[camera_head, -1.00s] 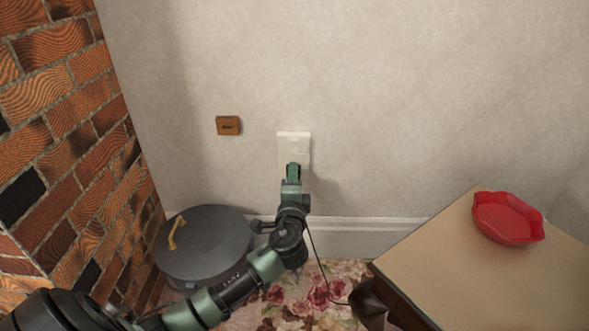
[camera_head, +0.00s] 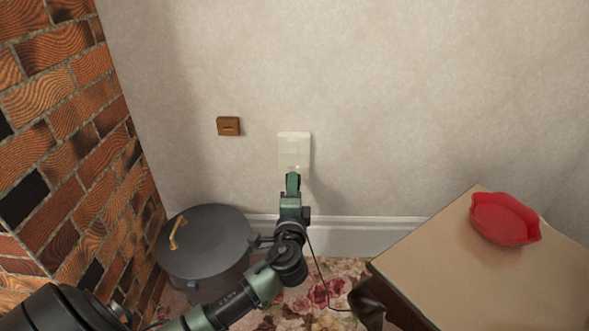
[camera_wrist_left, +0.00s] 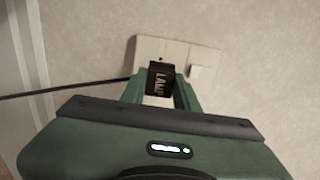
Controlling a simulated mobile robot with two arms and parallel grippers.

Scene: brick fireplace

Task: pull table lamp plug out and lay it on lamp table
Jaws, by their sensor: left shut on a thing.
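My left gripper (camera_head: 293,180) is just in front of the lower part of the white wall socket (camera_head: 294,146). In the left wrist view the gripper (camera_wrist_left: 160,90) is shut on a dark plug marked "LAMP" (camera_wrist_left: 160,80), with the white socket plate (camera_wrist_left: 177,50) behind it. I cannot tell whether the plug still touches the socket. A thin dark cord (camera_head: 316,262) hangs from beside the gripper to the floor. The lamp table (camera_head: 430,255) stands at the lower right. My right gripper is not in view.
A red scalloped dish (camera_head: 505,218) sits on the table; the tabletop left of it is bare. A dark round lidded pot (camera_head: 205,243) with a brass handle stands left of my arm. A small brown wall plate (camera_head: 228,126) is left of the socket. A brick wall (camera_head: 65,150) bounds the left.

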